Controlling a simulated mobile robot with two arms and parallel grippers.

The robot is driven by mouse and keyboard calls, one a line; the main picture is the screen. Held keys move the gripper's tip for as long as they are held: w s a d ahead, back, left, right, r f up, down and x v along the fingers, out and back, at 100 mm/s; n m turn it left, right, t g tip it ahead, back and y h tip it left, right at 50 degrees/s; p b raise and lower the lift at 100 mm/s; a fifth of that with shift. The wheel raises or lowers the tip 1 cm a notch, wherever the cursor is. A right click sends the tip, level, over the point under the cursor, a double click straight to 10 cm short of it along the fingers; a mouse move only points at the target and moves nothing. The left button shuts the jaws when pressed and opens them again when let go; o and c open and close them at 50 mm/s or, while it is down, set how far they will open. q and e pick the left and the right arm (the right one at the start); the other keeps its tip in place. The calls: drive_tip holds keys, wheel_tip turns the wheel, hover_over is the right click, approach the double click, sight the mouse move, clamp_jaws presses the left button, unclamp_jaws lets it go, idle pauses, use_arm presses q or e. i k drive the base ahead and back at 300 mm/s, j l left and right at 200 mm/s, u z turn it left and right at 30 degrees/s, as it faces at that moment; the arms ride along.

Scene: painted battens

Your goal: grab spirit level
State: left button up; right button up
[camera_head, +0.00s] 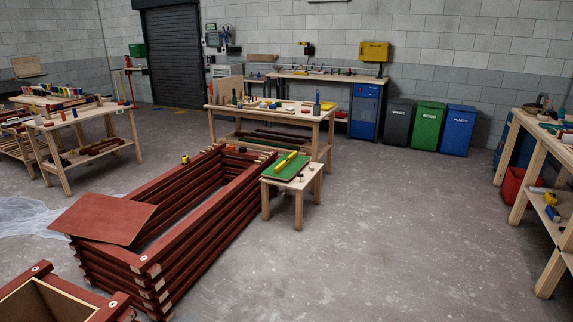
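A long yellow bar (287,161), which looks like the spirit level, lies on a green mat (271,172) on a small wooden table (310,183). It lies slantwise across the mat, with a few small items close by. It is too small to make out any vials. The small table stands right beside the long red batten frame. Neither of my grippers is in view.
The red batten frame (196,222) fills the middle left, with a red board (103,218) on its near end. A longer workbench (318,117) stands behind the small table. A shelved bench (546,148) is at the right edge. The floor (390,240) between is clear.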

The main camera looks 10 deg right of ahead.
sight(278, 168)
drive_tip(key=i+l+z, duration=0.25)
drive_tip(key=i, duration=0.35)
drive_tip(key=i+z, duration=0.25)
drive_tip(key=i, duration=0.3)
drive_tip(key=i+l, duration=0.1)
drive_tip(key=i, duration=2.1)
